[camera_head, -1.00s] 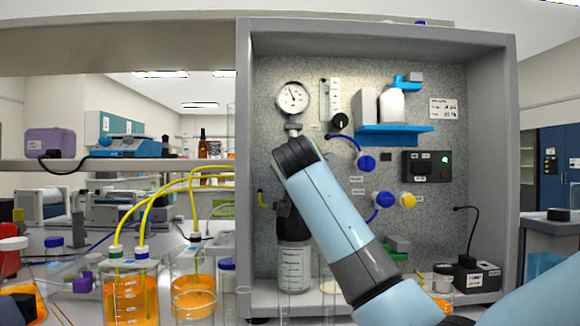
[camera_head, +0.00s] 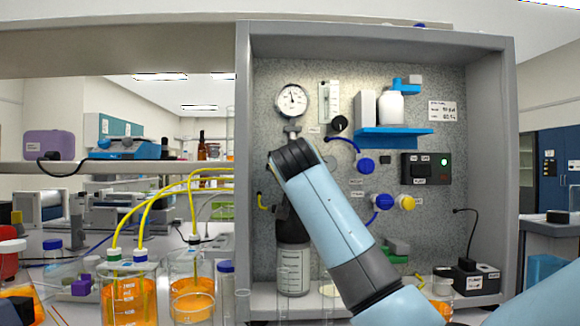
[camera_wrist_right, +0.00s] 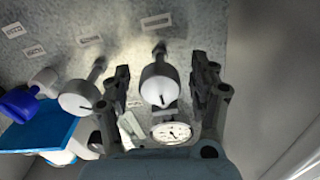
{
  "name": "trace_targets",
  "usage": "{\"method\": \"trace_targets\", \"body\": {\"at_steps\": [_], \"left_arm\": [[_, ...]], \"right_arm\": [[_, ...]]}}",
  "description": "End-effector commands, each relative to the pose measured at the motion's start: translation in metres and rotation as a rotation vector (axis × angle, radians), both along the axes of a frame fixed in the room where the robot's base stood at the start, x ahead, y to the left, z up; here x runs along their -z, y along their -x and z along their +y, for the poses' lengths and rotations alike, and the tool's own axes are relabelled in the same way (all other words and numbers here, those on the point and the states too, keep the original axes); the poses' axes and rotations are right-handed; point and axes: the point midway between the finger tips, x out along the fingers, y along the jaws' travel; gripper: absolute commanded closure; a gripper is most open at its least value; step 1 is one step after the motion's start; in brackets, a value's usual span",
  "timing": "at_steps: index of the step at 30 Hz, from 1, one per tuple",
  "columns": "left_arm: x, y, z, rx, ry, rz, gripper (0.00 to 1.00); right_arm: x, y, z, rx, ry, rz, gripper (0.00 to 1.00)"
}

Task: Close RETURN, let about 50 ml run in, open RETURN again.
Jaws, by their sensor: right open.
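In the right wrist view, my right gripper (camera_wrist_right: 160,70) is open, with one finger on each side of a round grey knob (camera_wrist_right: 160,84). A dark mark shows on the knob's face. I cannot tell whether the fingers touch it, and the label above it is too small to read as RETURN. A second grey knob (camera_wrist_right: 80,97) is left of the fingers. In the head view my right arm covers this part of the panel (camera_head: 420,105) and hides the gripper and knobs. A clear graduated vessel (camera_head: 293,268) stands low in the rig. My left gripper is not in view.
A round dial gauge (camera_head: 291,100) is above my arm and also shows in the wrist view (camera_wrist_right: 172,133). A blue shelf (camera_head: 395,136) holds a white bottle. Orange-filled beakers (camera_head: 130,300) with yellow tubes stand at left. The rig's grey side walls (camera_head: 490,180) bound the space.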

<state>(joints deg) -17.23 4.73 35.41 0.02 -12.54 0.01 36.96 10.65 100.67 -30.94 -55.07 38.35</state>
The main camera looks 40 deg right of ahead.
Motion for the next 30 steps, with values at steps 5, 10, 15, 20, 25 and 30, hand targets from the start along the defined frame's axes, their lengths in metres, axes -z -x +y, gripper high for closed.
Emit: {"method": "trace_targets", "body": {"at_steps": [5,10,15,20,25,30], "left_arm": [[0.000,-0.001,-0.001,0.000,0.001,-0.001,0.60],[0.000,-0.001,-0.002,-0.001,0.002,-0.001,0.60],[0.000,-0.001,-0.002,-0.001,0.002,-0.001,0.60],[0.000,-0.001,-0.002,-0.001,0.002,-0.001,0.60],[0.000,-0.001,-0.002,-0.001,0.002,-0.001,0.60],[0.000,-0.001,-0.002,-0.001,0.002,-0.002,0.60]], "right_arm": [[0.001,0.027,0.017,-0.002,-0.003,0.000,0.39],[0.001,0.060,0.038,-0.003,-0.005,0.000,0.39],[0.001,0.085,0.054,-0.002,-0.004,0.001,0.39],[0.001,0.096,0.059,-0.001,-0.002,0.003,0.39],[0.001,0.098,0.060,0.001,-0.001,0.002,0.39],[0.001,0.098,0.060,0.001,-0.001,0.002,0.39]]}}
